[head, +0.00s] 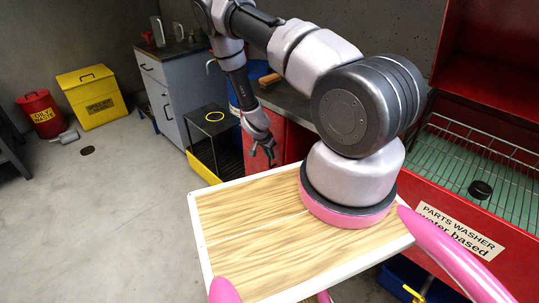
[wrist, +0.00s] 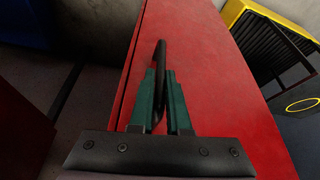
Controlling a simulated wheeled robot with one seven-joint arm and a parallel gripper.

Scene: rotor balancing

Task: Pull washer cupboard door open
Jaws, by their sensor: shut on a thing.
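The red washer cupboard door (wrist: 215,75) fills the middle of the wrist view. Its black bar handle (wrist: 159,60) stands out from the red face. My gripper (wrist: 160,100) has its teal fingers on either side of the handle and is shut on it. Left of the door's edge the wrist view shows a dark grey space, so the door appears to stand ajar; how far I cannot tell. In the head view my gripper (head: 268,155) is low in front of the red door (head: 293,142), and my arm hides part of it.
A black-topped stand (head: 214,120) with a yellow base is close to the left of my gripper. The red parts washer (head: 450,205) is at the right. A yellow bin (head: 92,100) and a red oily waste can (head: 41,115) stand farther left.

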